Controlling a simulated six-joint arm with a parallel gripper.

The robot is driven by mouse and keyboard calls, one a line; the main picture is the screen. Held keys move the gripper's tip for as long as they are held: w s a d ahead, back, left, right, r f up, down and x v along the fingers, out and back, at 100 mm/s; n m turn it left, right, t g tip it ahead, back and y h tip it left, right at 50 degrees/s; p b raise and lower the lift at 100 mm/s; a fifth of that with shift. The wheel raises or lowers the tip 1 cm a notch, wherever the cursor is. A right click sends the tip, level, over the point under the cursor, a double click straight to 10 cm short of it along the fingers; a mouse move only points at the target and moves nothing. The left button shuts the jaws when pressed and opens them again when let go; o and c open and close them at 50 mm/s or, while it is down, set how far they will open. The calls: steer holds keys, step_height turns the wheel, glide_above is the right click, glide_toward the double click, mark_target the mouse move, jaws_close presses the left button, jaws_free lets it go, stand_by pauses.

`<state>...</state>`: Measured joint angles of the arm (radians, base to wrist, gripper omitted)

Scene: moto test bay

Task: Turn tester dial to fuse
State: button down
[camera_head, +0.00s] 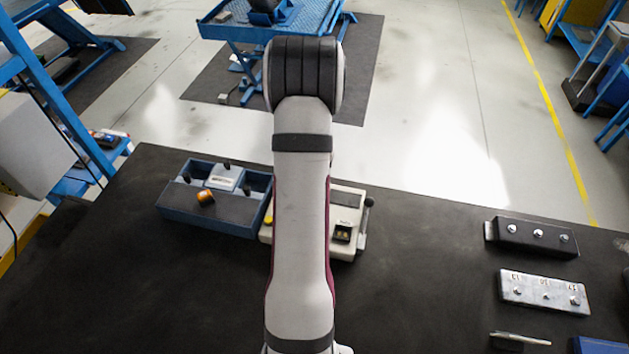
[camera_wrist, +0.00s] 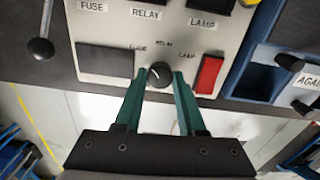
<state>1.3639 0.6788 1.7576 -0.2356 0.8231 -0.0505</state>
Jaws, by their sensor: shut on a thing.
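The tester is a cream panel (camera_wrist: 125,35) in the wrist view; in the head view its cream body (camera_head: 350,200) is partly hidden behind my arm. Its round black dial (camera_wrist: 159,74) sits near the panel edge, with small labels FUSE, RELAY and LAMP around it from left to right. A pale pointer mark shows on the dial's upper left; which label it meets is hard to tell. My gripper (camera_wrist: 160,75) has its green fingers shut on the dial, one on each side. The gripper is hidden in the head view.
The panel has a red switch (camera_wrist: 209,74), a dark window (camera_wrist: 105,60) and a ball-ended lever (camera_wrist: 42,48) at its side. A blue tray (camera_head: 170,210) with an orange-topped part stands close left. Black (camera_head: 530,236) and grey (camera_head: 540,291) boxes lie far right; the table between is clear.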

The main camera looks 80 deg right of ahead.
steer(key=shift+n, duration=0.6)
steer(key=c, duration=0.5)
jaws_free()
step_height(320, 180, up, 16)
steer(key=shift+w, duration=0.15)
steer(key=shift+f, duration=0.1)
